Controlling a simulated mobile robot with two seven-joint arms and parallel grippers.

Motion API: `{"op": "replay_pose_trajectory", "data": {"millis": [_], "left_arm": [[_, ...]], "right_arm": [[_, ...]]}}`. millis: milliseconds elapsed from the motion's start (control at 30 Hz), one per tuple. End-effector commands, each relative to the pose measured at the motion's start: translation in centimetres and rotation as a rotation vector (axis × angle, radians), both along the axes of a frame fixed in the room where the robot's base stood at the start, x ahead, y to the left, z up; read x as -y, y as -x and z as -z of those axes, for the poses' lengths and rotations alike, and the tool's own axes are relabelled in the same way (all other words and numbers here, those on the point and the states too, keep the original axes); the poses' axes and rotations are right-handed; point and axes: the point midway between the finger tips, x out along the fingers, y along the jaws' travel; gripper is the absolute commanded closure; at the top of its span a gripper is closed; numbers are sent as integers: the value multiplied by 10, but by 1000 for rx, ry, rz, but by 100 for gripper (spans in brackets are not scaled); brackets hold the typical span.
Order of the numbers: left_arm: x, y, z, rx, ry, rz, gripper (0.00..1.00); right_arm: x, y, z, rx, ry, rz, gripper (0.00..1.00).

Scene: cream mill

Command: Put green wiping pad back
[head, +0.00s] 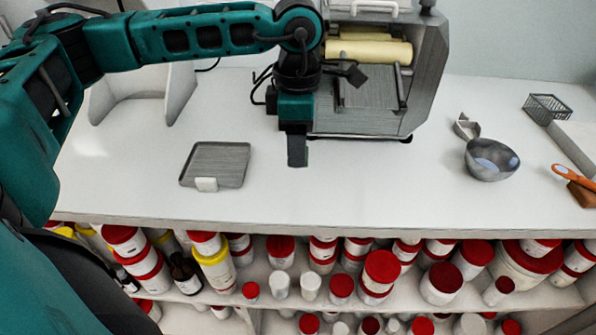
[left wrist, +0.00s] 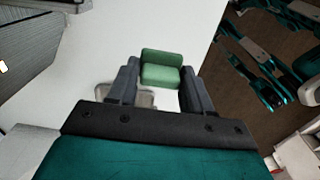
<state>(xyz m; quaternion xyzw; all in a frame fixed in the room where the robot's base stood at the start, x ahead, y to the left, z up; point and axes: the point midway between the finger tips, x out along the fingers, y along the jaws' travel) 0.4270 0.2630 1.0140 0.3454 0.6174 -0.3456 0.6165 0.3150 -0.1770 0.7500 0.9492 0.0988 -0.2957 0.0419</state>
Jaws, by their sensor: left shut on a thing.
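The green wiping pad (left wrist: 161,70) shows in the left wrist view, held between the two dark fingers of my left gripper (left wrist: 161,85). In the head view my left gripper (head: 297,158) points down over the white counter, just in front of the mill. It hides the pad there. A shallow grey tray (head: 217,163) with a small white tab on its front edge lies on the counter, left of my left gripper. My right gripper does not show.
The roller mill (head: 375,85) stands right behind my left gripper. A white stand (head: 140,92) is at back left. A metal scoop (head: 491,160), a wire basket (head: 547,108) and an orange-handled tool (head: 573,179) are on the right. Red-lidded jars fill shelves below.

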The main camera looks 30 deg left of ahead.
Motion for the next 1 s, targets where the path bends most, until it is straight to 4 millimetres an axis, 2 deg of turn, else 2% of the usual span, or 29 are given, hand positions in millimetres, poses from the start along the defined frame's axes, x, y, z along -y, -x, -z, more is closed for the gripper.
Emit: {"op": "replay_pose_trajectory", "data": {"millis": [100, 267, 500, 967, 1000], "left_arm": [[0, 0, 20, -1, 0, 0, 74], [0, 0, 33, -1, -1, -1, 74], [0, 0, 67, -1, 1, -1, 74], [0, 0, 77, 1, 0, -1, 74], [0, -1, 76, 1, 0, -1, 48]], "right_arm": [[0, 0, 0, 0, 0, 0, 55], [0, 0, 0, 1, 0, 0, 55], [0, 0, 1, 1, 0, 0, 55], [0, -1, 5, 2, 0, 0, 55], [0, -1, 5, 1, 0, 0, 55]]}}
